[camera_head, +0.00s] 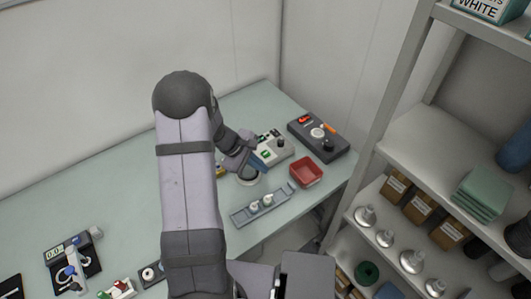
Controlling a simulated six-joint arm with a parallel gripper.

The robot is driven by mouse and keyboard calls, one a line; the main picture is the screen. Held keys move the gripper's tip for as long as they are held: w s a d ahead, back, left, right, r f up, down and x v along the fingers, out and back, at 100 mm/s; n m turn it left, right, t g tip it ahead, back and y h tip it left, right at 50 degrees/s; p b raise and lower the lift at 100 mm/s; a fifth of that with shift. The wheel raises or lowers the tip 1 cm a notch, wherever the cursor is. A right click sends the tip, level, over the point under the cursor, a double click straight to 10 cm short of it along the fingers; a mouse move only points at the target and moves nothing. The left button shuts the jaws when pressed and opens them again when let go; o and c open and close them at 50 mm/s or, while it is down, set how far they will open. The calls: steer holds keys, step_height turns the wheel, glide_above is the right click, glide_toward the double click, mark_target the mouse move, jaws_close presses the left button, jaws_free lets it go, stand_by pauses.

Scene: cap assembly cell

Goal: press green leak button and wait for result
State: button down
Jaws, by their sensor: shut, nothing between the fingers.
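A pale grey device (278,151) stands on the bench at the back right, with a small green button (265,154) on its front left and a dark round part on its right. My gripper (260,165) is shut and empty. It is beside the front left of this device, close to the green button. Whether it touches the button cannot be told from this view. My own arm hides part of the gripper and the bench behind it.
A dark box (330,149) with a red display and an orange part stands behind right. A red tray (306,173), a dark round holder (248,179) and a grey rail (270,207) with small white parts lie nearby. Shelves (420,145) stand right. A gauge (55,252) is front left.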

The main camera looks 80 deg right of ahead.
steer(key=w+d+r+n+h, duration=0.1)
steer(key=d+r+n+h, duration=0.3)
steer(key=d, duration=0.6)
step_height(320, 180, up, 3)
steer(key=shift+d+f+n, duration=0.2)
steer(key=shift+d+n, duration=0.2)
steer(key=shift+n, duration=0.5)
steer(key=shift+w, duration=0.1)
steer(key=shift+f, duration=0.15)
steer(key=b, duration=0.5)
glide_above(263, 155)
step_height(263, 155, down, 7)
steer(key=shift+w+f, duration=0.1)
steer(key=shift+f+b, duration=0.75)
steer(key=shift+b, duration=0.05)
